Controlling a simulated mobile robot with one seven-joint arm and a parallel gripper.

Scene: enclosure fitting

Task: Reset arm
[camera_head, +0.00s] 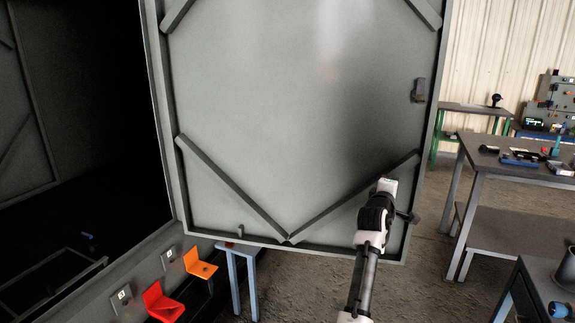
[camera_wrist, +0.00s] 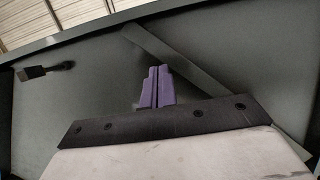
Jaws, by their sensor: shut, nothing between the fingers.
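My arm reaches up from the bottom of the head view, and its white and black wrist is in front of the lower right of a large grey door panel (camera_head: 290,130). In the wrist view my gripper (camera_wrist: 156,72) shows its two purple fingers side by side, closed together with nothing between them. The grey panel (camera_wrist: 215,115) with its diagonal brace fills the background behind the fingers. In the head view the fingertips are hidden by the wrist. I cannot tell whether the gripper touches the panel.
The door stands open beside a dark enclosure (camera_head: 75,110) on the left. A latch (camera_head: 418,90) is on the door's right side. A workbench (camera_head: 510,165) with tools stands at right, with bare floor between.

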